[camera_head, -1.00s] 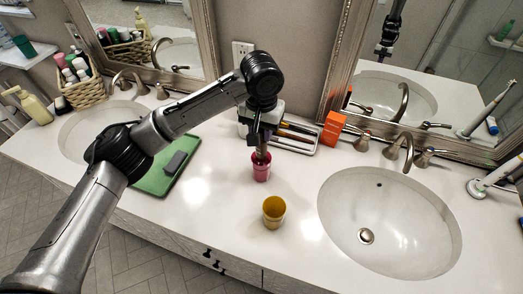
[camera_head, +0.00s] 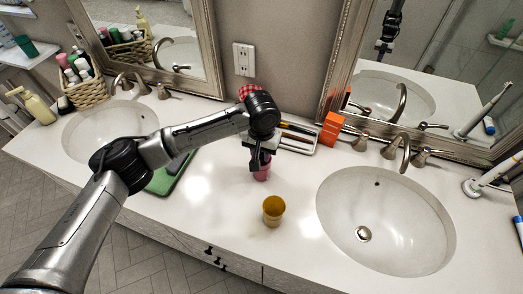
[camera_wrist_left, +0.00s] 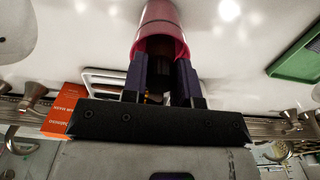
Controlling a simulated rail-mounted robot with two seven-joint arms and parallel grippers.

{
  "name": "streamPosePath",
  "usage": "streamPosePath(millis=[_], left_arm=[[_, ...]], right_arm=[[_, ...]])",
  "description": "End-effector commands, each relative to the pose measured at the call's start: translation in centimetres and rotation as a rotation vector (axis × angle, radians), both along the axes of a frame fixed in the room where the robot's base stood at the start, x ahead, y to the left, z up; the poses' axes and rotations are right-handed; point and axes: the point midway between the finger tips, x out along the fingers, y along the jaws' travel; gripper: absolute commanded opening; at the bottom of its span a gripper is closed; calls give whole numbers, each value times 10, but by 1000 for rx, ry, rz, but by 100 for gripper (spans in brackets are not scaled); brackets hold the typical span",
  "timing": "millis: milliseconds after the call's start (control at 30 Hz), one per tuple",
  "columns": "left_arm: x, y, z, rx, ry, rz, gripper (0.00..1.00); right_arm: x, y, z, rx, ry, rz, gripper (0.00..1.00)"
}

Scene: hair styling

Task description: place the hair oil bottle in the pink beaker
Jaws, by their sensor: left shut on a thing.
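The pink beaker (camera_head: 262,173) stands on the counter, its upper part partly hidden by my left gripper (camera_head: 260,160). In the left wrist view its open mouth faces the fingers, and its pink wall (camera_wrist_left: 160,18) shows beyond them. My left gripper (camera_wrist_left: 160,75) is shut on the hair oil bottle (camera_wrist_left: 155,84), a small dark brown shape between the fingers. The bottle is at the beaker's mouth; how deep it sits inside is hidden. The bottle is hidden in the head view. My right gripper is not in view.
A yellow cup (camera_head: 273,211) stands in front of the beaker. An orange box (camera_head: 332,128) and a brush tray (camera_head: 302,143) are behind it.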

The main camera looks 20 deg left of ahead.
Motion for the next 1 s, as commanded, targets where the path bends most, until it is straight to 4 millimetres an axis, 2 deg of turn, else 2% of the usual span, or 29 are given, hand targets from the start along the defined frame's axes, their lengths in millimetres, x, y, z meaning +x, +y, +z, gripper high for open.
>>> streamPosePath(millis=[200, 233, 500, 767, 867, 1000], left_arm=[[0, 0, -2, 0, 1, 0, 0], [0, 0, -2, 0, 1, 0, 29], [0, 0, -2, 0, 0, 0, 53], [0, 0, -1, 0, -1, 0, 53], [0, 0, 7, -2, -1, 0, 53], [1, -1, 29, -2, -4, -2, 53]], right_arm=[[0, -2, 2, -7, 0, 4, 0], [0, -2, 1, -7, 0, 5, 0], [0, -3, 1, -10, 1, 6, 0], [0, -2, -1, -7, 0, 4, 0], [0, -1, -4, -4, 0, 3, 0], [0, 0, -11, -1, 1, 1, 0]])
